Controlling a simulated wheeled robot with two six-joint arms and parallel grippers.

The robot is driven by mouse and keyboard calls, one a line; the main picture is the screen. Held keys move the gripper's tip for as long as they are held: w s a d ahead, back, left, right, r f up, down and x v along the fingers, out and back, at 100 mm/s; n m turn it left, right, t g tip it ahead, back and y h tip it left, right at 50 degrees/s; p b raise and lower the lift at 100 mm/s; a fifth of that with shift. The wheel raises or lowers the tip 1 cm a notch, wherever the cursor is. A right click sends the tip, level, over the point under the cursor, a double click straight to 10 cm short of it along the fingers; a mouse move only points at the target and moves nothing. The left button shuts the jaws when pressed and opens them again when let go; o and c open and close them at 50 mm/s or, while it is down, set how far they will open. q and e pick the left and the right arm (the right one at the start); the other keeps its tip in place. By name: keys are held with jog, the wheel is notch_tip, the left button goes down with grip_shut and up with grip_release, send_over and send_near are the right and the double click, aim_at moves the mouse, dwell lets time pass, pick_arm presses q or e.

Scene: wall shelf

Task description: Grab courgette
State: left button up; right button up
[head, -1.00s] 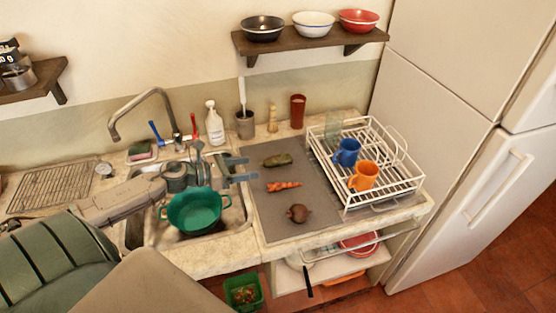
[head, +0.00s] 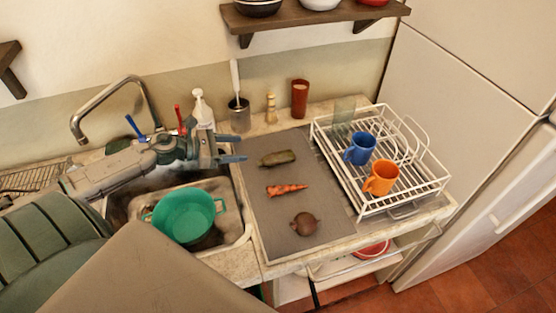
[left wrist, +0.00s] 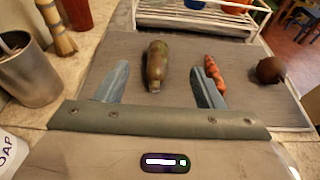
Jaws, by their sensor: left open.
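The courgette (head: 278,158), dull green and brownish, lies on the grey mat (head: 330,205) near its back left. In the left wrist view the courgette (left wrist: 157,66) lies lengthwise, ahead of and between the two fingers. My left gripper (head: 238,149) is open and empty, just left of the courgette in the head view. It also shows in the left wrist view (left wrist: 155,88), with its fingers spread on either side of the courgette's near end. I cannot tell whether it touches. My right gripper is not in view.
A carrot (head: 286,190) and a round brown beetroot (head: 305,223) lie on the mat nearby. A white dish rack (head: 425,190) with blue and orange mugs stands to the right. A utensil pot (head: 239,118) stands behind. The sink with a green colander (head: 184,215) is at left.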

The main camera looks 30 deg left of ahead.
pick_arm(q)
jog(key=b, duration=0.3)
send_near(268, 157)
jog(key=shift+s+a+r, duration=0.1)
jog(key=shift+a+r, duration=0.05)
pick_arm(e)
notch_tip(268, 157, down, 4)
pick_arm(q)
jog(key=shift+w+d, duration=0.35)
jog(key=shift+w, duration=0.05)
jog(key=p+x, duration=0.1)
jog(key=x, duration=0.2)
jog(key=shift+w+d, duration=0.15)
jog(key=shift+w, duration=0.1)
jog(key=shift+w+d+f, duration=0.25)
jog(key=shift+d+f, duration=0.05)
jog(key=shift+f, duration=0.05)
jog(key=shift+w+d+p, duration=0.5)
jog(key=shift+p, duration=0.3)
jog(key=p+x, duration=0.1)
jog(key=x, duration=0.2)
jog(key=shift+f+p, duration=0.25)
jog(key=shift+p, duration=0.15)
jog(key=shift+w+d+f, duration=0.25)
jog(key=c, duration=1.1)
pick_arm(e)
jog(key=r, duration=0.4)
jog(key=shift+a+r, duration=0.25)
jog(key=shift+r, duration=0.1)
